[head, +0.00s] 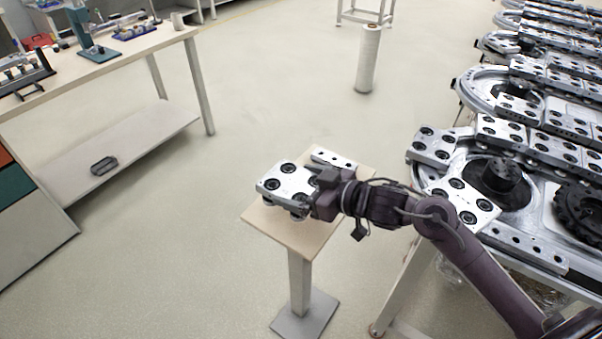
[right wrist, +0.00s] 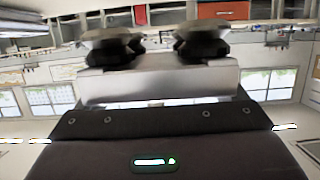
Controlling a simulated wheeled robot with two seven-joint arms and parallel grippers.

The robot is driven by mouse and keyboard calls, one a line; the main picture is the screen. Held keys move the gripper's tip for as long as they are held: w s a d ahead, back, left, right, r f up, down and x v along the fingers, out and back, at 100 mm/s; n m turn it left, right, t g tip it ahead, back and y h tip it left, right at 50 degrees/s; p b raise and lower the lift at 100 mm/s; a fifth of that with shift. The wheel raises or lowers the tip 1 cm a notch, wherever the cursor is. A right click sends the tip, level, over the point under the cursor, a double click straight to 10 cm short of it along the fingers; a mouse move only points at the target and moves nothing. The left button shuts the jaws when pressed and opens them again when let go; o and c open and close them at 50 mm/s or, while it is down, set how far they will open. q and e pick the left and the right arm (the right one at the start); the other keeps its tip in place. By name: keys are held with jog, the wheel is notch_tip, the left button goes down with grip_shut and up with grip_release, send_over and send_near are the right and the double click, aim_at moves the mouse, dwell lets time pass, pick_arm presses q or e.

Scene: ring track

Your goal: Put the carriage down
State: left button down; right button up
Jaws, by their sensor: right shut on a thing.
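The carriage (head: 283,181) is a silver metal plate with dark round fittings on top and rollers underneath. In the head view it is over the small stand's wooden top (head: 322,232), near its left part. I cannot tell whether its rollers touch the top or hang just above it. My right gripper (head: 312,192) is shut on the carriage's right side. In the right wrist view the carriage's silver edge (right wrist: 160,85) and two dark rollers show close up beyond my gripper body. My left gripper is not in view.
A silver block (head: 333,159) with holes lies at the stand top's back edge. Ring tracks with similar carriages (head: 462,203) fill the right side. A workbench (head: 120,50) with tools stands at left. A white cylinder (head: 368,60) stands on the floor behind. Floor left of the stand is clear.

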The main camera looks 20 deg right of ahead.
jog(key=shift+f, duration=1.9)
jog(key=shift+f, duration=0.2)
jog(key=o, duration=1.6)
jog(key=shift+f, duration=0.15)
jog(key=shift+c, duration=0.2)
jog(key=shift+s, duration=0.1)
jog(key=v, duration=1.2)
jog(key=shift+r, duration=0.25)
jog(key=shift+d, duration=0.1)
